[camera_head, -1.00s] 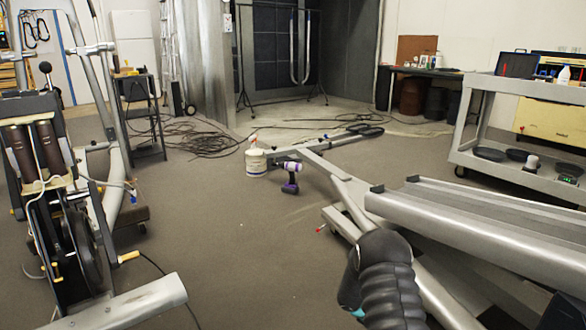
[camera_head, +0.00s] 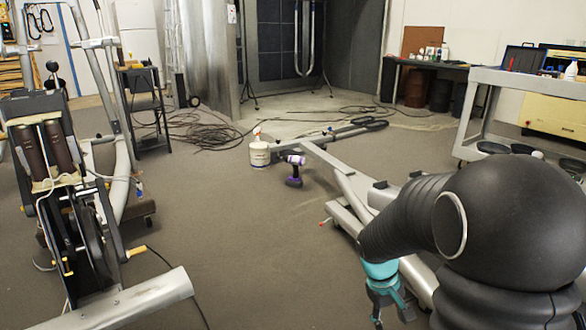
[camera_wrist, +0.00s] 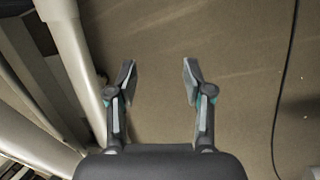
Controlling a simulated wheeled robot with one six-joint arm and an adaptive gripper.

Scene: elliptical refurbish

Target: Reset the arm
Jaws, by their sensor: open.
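My gripper (camera_wrist: 160,78) is open and empty in the wrist view, its two fingers spread above the grey-brown floor. In the head view, my black arm fills the lower right, and part of my gripper (camera_head: 388,296) with teal parts shows below it, pointing down. Its fingertips are hard to make out there. A silver frame tube (camera_wrist: 72,55) runs close to the left finger in the wrist view; I cannot tell whether they touch.
A partly stripped elliptical (camera_head: 75,210) stands at left. A silver elliptical frame (camera_head: 345,185) lies on the floor behind my arm. A grey cart (camera_head: 475,125) is at right.

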